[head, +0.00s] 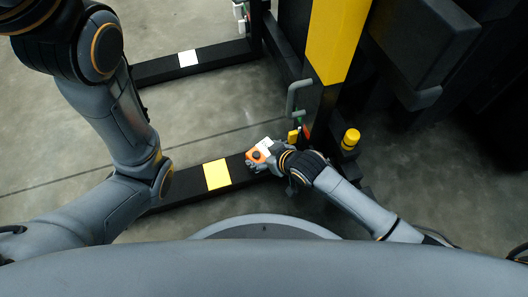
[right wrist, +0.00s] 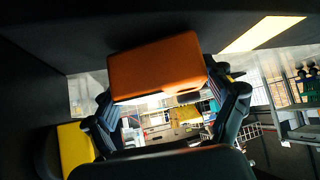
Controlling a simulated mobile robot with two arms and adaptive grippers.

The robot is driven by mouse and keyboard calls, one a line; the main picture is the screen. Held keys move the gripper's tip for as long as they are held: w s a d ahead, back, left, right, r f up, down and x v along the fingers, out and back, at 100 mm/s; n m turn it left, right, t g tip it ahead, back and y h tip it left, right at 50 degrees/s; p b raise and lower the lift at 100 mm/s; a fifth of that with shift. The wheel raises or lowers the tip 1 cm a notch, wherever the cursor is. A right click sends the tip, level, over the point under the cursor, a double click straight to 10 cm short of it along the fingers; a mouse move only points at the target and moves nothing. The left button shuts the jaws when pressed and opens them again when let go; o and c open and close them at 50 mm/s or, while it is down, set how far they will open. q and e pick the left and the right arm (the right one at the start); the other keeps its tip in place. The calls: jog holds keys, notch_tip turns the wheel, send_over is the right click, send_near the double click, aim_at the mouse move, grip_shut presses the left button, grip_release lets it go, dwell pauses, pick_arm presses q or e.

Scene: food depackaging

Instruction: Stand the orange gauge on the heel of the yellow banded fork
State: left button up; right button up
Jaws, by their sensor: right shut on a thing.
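The yellow banded fork (head: 190,185) is a black bar lying in the lower middle of the head view, with a yellow band (head: 217,174) across it. My right gripper (head: 263,160) is at the fork's right end, by the heel. In the right wrist view the gauge (right wrist: 155,68) sits between both fingers. A yellow strip (right wrist: 262,33) shows on the dark surface beyond it. I cannot tell whether the gauge touches the fork. My left arm is at the left; its gripper is not in view.
A second black fork (head: 222,54) with a white band (head: 188,58) lies farther back. A yellow and black upright (head: 338,40), a grey handle (head: 297,95) and a yellow-capped post (head: 350,140) stand close to my right gripper. Bare floor lies between the forks.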

aim_at(263, 153)
jog(key=shift+f, duration=0.25)
jog(key=o, duration=1.4)
notch_tip(263, 153, up, 10)
jog(key=shift+a, duration=0.1)
